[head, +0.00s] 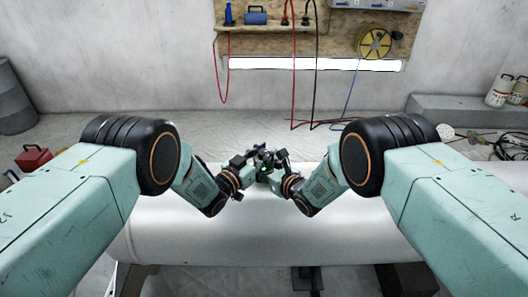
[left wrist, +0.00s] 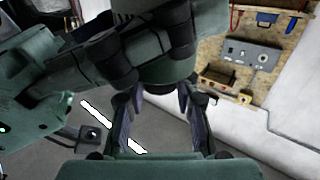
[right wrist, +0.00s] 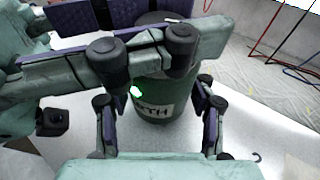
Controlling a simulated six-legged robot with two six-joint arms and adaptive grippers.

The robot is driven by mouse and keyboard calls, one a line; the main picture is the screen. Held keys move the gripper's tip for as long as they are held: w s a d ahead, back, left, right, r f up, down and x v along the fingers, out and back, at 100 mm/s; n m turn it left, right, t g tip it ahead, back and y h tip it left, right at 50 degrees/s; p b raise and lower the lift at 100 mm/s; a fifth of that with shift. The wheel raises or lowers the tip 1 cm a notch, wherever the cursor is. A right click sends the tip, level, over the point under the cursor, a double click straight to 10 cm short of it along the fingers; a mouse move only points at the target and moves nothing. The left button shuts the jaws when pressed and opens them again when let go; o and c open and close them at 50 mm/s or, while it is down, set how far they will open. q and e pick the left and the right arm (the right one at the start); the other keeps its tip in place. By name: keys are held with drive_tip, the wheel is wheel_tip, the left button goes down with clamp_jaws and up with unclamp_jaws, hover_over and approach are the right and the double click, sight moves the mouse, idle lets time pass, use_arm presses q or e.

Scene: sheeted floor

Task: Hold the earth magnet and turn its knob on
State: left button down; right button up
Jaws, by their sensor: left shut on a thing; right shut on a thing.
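The earth magnet is a dark green cylinder (right wrist: 155,108) with a white label, partly readable as "TH", and a lit green light. It stands on the pale pipe (head: 180,232); in the head view its green light (head: 264,169) shows between my grippers. My right gripper (head: 281,168) is shut on the magnet, its fingers either side of the body in the right wrist view. My left gripper (head: 248,164) is shut on the magnet from the left and crosses in front of it in the right wrist view. The knob is largely hidden by the fingers.
The large pale pipe lies across in front of me. Beyond it is sheeted floor and a wall with a wooden tool board (head: 335,40). A red box (head: 33,158) is at the left; cables (head: 500,145) and white jugs (head: 502,92) are at the right.

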use_arm(q)
drive_tip(key=shift+m+g+h, duration=1.7)
drive_tip(key=shift+g+h, duration=0.2)
drive_tip(key=c, duration=1)
unclamp_jaws()
drive_tip(key=v, duration=1.2)
drive_tip(key=shift+w+a, duration=0.1)
